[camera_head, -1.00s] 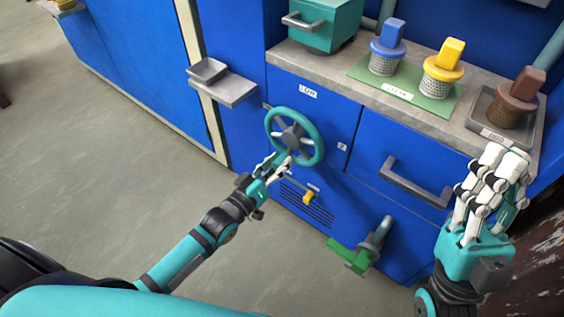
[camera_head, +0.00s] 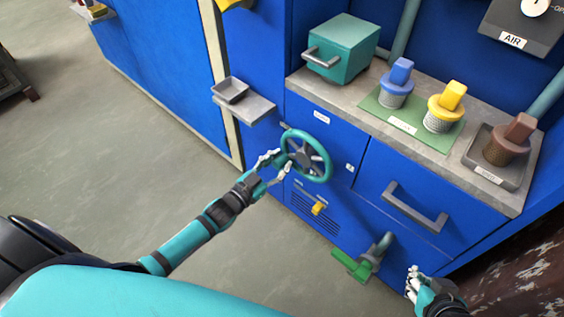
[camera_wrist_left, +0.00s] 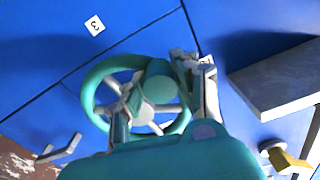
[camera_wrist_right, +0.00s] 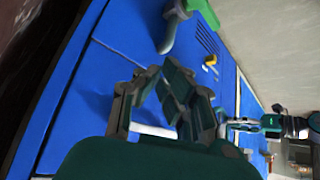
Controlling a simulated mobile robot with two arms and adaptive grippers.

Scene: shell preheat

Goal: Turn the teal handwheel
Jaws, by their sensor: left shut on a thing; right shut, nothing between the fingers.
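The teal handwheel (camera_head: 322,145), with a grey hub and spokes, is mounted on the blue cabinet front in the head view. It also shows in the left wrist view (camera_wrist_left: 90,97). My right gripper (camera_head: 415,280) is shut and empty at the lower right, apart from the wheel. It also shows in the right wrist view (camera_wrist_right: 168,95), its fingertips close together.
A small yellow valve handle (camera_head: 318,208) and a green-handled pipe (camera_head: 360,262) sit below the wheel. A grey drawer handle (camera_head: 415,208) juts out to the right. A grey ledge (camera_head: 252,106) sticks out at the left. Filters and a teal box (camera_head: 342,48) stand on the counter.

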